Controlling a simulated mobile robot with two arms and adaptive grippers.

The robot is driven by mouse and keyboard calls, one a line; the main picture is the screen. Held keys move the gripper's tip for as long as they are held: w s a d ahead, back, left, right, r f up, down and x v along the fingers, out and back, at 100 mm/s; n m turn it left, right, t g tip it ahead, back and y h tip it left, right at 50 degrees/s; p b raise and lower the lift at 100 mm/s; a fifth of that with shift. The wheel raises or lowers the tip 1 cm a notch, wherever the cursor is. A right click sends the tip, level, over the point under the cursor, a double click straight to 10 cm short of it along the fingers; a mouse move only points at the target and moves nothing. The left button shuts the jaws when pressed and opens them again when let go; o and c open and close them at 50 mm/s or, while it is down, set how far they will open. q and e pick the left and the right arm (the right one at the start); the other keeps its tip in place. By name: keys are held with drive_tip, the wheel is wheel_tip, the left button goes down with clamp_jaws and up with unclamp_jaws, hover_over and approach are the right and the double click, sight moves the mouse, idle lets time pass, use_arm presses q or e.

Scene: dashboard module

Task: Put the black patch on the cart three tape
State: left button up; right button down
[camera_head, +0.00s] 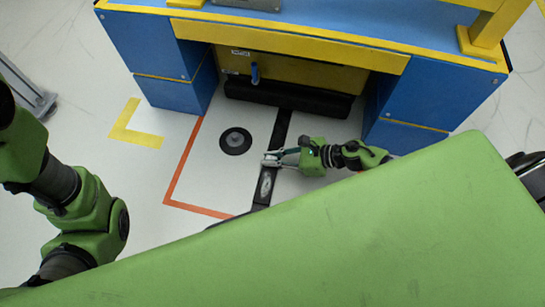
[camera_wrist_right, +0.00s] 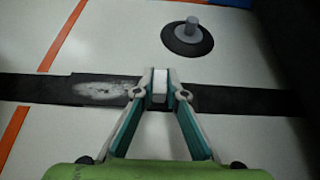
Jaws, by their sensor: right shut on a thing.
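A black tape strip (camera_head: 281,132) runs along the white floor from under the desk; it also crosses the right wrist view (camera_wrist_right: 30,87). It has a pale worn spot (camera_wrist_right: 102,90) left of my right gripper. My right gripper (camera_head: 270,158) is low over the strip, its fingers closed on a small pale block (camera_wrist_right: 159,86). A black piece (camera_wrist_right: 135,79) at the fingertips has an edge slightly offset from the strip, seemingly the black patch. I cannot tell exactly where patch and tape part. My left arm shows at the left, its gripper out of view.
A black disc with a grey peg (camera_head: 235,141) lies on the floor, left of the strip. Orange tape (camera_head: 182,166) and a yellow corner mark (camera_head: 131,129) lie farther left. The blue and yellow desk (camera_head: 300,36) stands behind, with a black bar (camera_head: 290,97) underneath.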

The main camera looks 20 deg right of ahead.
drive_tip(key=shift+f, duration=0.3)
drive_tip(key=c, duration=2)
unclamp_jaws()
drive_tip(key=shift+s, duration=0.1)
